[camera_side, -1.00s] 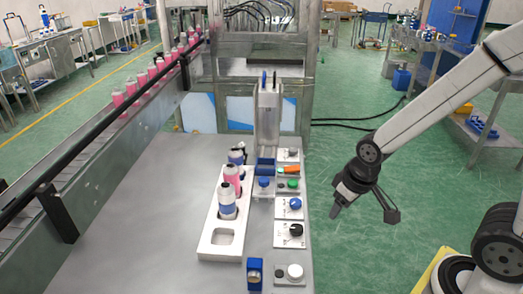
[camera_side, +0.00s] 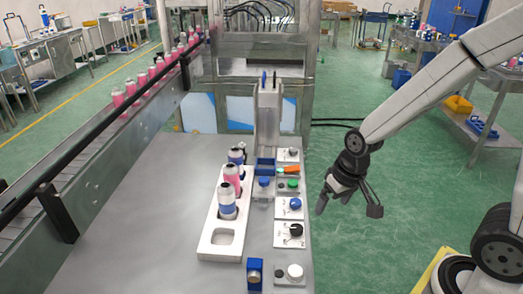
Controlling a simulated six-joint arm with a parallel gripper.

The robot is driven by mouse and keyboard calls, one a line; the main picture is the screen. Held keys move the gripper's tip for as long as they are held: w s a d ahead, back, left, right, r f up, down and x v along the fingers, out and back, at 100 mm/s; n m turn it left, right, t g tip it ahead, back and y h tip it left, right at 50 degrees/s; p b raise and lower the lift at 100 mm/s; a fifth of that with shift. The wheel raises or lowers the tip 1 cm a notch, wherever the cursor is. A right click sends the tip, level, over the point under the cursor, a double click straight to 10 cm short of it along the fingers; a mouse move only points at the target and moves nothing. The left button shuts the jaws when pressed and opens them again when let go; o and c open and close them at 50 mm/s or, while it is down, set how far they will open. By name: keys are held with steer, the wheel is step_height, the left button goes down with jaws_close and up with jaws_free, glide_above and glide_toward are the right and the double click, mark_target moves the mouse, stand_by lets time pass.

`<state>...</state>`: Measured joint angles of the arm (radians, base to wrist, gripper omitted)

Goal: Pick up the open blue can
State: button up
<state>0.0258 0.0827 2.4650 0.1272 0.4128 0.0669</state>
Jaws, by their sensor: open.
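A white rack (camera_side: 208,251) on the steel table holds three upright cans in a row. The front can (camera_side: 227,205) is white and blue with a dark top. A pink and white can (camera_side: 232,178) stands behind it. A blue and white can (camera_side: 237,156) is at the back, partly hidden. I cannot tell which blue can is open at this size. The rack's front slot is empty. My gripper (camera_side: 347,208) is open and empty, off to the right of the table, well apart from the cans.
Right of the rack stand several knob and button panels (camera_side: 289,235) and a small blue block (camera_side: 255,268). A tall grey crimping fixture (camera_side: 267,120) stands behind. A conveyor (camera_side: 95,190) with pink bottles runs along the left. Bare table lies left of the rack.

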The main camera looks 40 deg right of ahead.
mark_target(236, 163)
steer(key=w+f+m+y, duration=0.1)
steer(key=w+m+y, duration=0.1)
steer(key=w+m, duration=0.3)
steer(key=w+f+m+t+y, duration=0.1)
steer(key=w+m+y, duration=0.2)
steer(key=w+m, duration=0.3)
steer(key=w+m+t+y, duration=0.1)
steer(key=w+m+y, duration=0.2)
steer(key=w+m, duration=0.3)
steer(key=shift+w+a+f, duration=0.1)
steer(key=shift+w+f, duration=0.1)
steer(key=shift+w, duration=1.1)
steer(key=shift+w+a+f, duration=0.1)
steer(key=shift+w+f, duration=0.1)
steer(key=shift+w, duration=1.05)
steer(key=w+d+m+t, duration=0.1)
steer(key=w, duration=0.1)
steer(key=w+m+t+y, duration=0.1)
steer(key=w+m, duration=0.1)
steer(key=w+d+m+y, duration=0.1)
steer(key=w, duration=0.1)
steer(key=shift+w+d+r+m+t, duration=0.1)
steer(key=shift+d+m+t, duration=0.25)
steer(key=shift+m+t, duration=0.05)
steer(key=shift+w+d+m+t+y, duration=0.2)
steer(key=shift+w+m+t+y, duration=0.1)
steer(key=shift+w, duration=0.1)
steer(key=shift+x, duration=1.3)
steer(key=shift+a, duration=0.1)
